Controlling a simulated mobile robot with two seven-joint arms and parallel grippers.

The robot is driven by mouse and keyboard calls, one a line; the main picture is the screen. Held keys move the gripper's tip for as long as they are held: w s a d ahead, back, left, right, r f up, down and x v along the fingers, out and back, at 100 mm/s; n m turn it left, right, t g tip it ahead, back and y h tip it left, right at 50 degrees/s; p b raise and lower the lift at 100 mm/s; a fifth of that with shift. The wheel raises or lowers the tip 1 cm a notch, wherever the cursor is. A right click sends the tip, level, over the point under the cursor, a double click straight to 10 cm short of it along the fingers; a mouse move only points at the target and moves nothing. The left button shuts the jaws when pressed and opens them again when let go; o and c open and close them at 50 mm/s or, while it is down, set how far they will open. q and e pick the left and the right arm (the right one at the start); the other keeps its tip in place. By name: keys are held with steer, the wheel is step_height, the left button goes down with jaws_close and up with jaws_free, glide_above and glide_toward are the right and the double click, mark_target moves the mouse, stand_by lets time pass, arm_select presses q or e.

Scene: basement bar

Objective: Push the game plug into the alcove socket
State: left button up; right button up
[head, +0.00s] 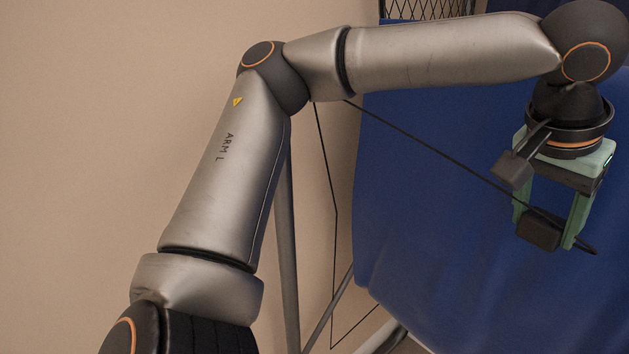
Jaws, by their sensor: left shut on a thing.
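My left gripper (547,226) is at the right of the head view, pointing down with its pale green fingers. It is shut on a small dark block, seemingly the game plug (538,232), held between the fingertips in front of the blue surface. A thin black cord (432,148) runs from behind my left arm down to the right, to the gripper. A short dark end sticks out beyond the right finger. The plug's prongs cannot be made out. The alcove socket is not in view, nor is my right gripper.
A large blue sheet-like surface (430,230) fills the space behind the gripper. A beige wall (100,110) is at the left. Black mesh (425,8) shows at the top. Grey metal tubes (288,250) stand low in the middle, near a thin dark line.

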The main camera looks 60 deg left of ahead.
arm_select(q)
steer(key=shift+m, duration=0.5)
steer(key=f, duration=0.7)
steer(key=w+f, duration=0.1)
steer(key=f, duration=0.3)
steer(key=shift+d, duration=0.35)
steer(key=shift+a, duration=0.15)
